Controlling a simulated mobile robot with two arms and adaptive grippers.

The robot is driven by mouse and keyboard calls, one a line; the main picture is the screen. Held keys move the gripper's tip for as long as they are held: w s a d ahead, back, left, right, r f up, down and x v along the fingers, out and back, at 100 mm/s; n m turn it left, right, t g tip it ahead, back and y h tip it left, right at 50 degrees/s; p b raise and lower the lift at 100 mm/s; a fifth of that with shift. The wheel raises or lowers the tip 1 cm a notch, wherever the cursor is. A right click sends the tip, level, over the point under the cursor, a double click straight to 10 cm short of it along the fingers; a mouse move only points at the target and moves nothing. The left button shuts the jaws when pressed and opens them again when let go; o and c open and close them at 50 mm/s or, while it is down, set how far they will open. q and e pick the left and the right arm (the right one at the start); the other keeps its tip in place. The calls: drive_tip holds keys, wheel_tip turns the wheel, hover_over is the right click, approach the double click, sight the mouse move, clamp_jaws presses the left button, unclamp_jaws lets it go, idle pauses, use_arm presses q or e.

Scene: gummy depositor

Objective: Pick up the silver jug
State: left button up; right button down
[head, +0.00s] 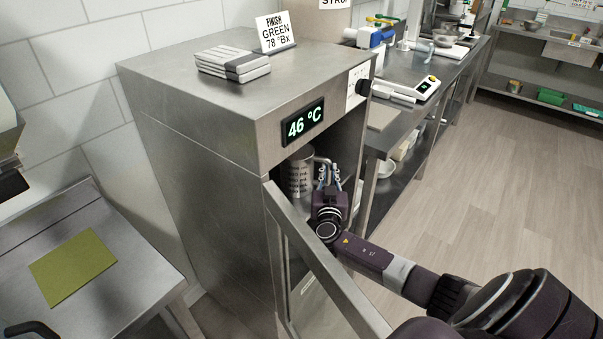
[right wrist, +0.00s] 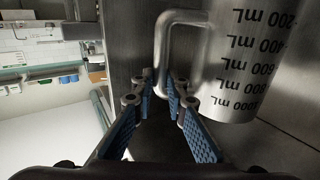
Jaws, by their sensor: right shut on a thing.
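The silver jug (head: 299,172) stands inside the open metal cabinet, under the temperature display. In the right wrist view the jug (right wrist: 236,60) shows a black millilitre scale and a bent metal handle (right wrist: 163,50). My right gripper (head: 329,177) reaches into the cabinet at the handle side of the jug. In the wrist view its blue-padded fingers (right wrist: 160,78) are shut on the handle, near its lower end. The lower part of the jug is partly hidden behind the cabinet door in the head view. My left gripper is not in view.
The cabinet door (head: 335,285) stands open, close beside my right forearm. A display reading 46 °C (head: 303,122) is above the opening. A metal table with a green mat (head: 72,267) is at left. A long counter (head: 437,85) runs behind; the floor (head: 480,180) at right is clear.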

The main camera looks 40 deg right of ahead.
drive_tip(key=shift+w+r, duration=0.1)
drive_tip(key=shift+r, duration=0.55)
wheel_tip(320, 180, up, 9)
drive_tip(key=shift+b, duration=0.35)
drive_tip(key=shift+r, duration=0.1)
drive_tip(key=c, duration=2.6)
unclamp_jaws()
drive_tip(key=shift+d, duration=0.1)
clamp_jaws()
